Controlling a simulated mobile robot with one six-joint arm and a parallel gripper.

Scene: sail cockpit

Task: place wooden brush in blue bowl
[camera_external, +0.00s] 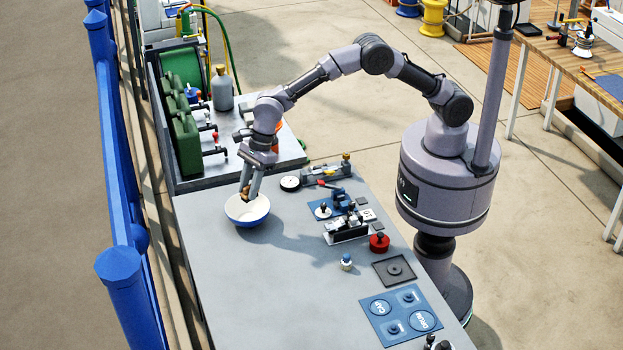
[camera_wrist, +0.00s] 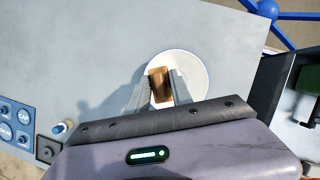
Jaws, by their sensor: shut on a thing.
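The blue bowl (camera_external: 247,212) stands on the grey table near its far left part, blue outside and white inside. In the wrist view its white inside and round rim (camera_wrist: 198,68) show beyond the fingers. My gripper (camera_external: 246,191) points down over the bowl and is shut on the wooden brush (camera_external: 245,194). In the wrist view the brown brush (camera_wrist: 160,85) sits between the two fingers of my gripper (camera_wrist: 160,88), over the bowl's inside. I cannot tell whether the brush touches the bowl. The brush's lower end is not clear to see.
The grey table (camera_external: 215,270) is clear in front and left of the bowl. To the right are a dial device (camera_external: 290,183), a red knob (camera_external: 379,242), a small bottle (camera_external: 346,262) and a blue panel (camera_external: 400,315). Green canisters (camera_external: 184,140) stand behind. A blue railing (camera_external: 115,170) runs along the left.

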